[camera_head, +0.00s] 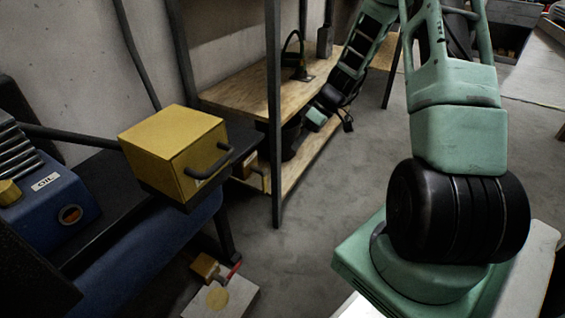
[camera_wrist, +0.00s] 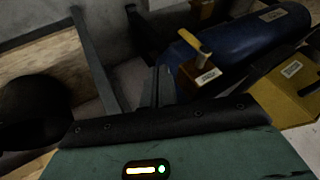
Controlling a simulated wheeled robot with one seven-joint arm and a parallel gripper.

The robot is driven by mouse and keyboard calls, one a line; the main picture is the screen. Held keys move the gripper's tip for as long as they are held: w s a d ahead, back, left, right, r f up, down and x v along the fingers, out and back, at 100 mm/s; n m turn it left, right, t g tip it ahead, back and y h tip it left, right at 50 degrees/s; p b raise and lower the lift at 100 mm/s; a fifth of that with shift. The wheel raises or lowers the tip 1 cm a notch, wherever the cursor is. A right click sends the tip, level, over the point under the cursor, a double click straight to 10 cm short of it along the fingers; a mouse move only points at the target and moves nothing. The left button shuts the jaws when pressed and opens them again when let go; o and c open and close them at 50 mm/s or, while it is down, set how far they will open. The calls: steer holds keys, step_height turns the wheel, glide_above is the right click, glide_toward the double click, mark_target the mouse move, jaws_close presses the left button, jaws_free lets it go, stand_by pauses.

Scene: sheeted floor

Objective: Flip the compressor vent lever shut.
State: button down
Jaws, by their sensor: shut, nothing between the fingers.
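The compressor has a blue tank (camera_head: 175,240), low at left in the head view. Near its lower end a small brass fitting (camera_head: 205,267) carries a short red lever (camera_head: 234,270), which slants up to the right. In the wrist view the blue tank (camera_wrist: 255,38) lies at upper right. A brass-coloured block with a tan bar (camera_wrist: 194,42) stands before it; I cannot tell whether this is the same fitting. My gripper (camera_wrist: 157,88) is shut and empty, pointing left of that block and apart from it. Its fingertips are not clear in the head view.
A yellow box (camera_head: 175,150) with a black handle sits on the compressor's dark top, near a blue unit (camera_head: 45,205) labelled OIL. A wooden shelf rack (camera_head: 250,90) with dark posts stands behind.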

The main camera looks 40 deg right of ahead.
steer(key=a+f+b, duration=0.4)
steer(key=a+f, duration=0.3)
steer(key=a, duration=0.2)
steer(key=shift+w+f, duration=0.2)
steer(key=shift+f, duration=0.1)
